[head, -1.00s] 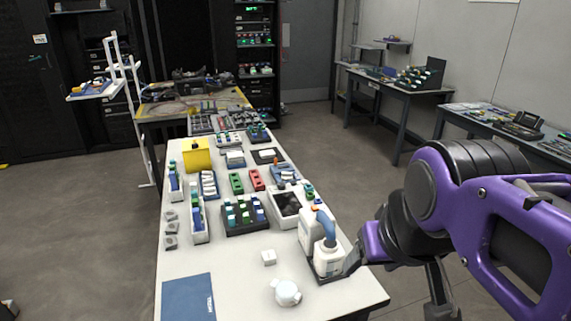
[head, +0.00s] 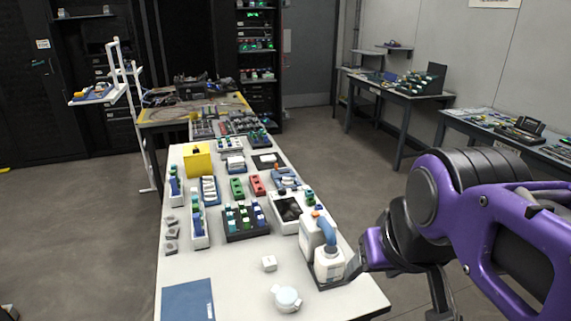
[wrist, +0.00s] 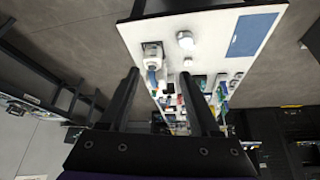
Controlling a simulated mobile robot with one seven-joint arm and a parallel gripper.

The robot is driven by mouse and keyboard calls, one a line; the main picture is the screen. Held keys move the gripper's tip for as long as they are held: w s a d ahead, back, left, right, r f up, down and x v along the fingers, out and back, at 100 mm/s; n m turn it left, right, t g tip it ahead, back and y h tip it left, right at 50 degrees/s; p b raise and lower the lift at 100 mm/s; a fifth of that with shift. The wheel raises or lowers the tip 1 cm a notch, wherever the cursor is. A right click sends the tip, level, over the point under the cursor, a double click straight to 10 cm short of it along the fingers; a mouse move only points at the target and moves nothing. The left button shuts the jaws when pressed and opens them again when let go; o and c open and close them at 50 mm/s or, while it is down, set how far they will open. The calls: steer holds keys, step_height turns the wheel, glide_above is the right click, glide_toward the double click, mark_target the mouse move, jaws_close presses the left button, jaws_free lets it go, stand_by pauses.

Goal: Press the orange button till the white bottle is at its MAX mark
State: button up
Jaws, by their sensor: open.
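The dispenser is a white container with a blue spout (head: 327,233) at the right edge of the near table. A small orange button (head: 317,212) shows on its top. The white bottle (head: 328,266) stands upright in front, under the spout, on a dark base. Its MAX mark and fill level are too small to read. My gripper (wrist: 159,74) is open and empty in the wrist view, its two dark fingers apart, with the dispenser (wrist: 152,60) seen beyond and between them. In the head view my arm is to the right of the dispenser, and the fingertips are unclear.
The near table (head: 240,285) also holds a round white vessel (head: 287,299), a small white block (head: 269,263), a blue mat (head: 188,299) and a tray of bottles (head: 246,221). Several racks fill its far half.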

jaws_close()
stand_by(1.7)
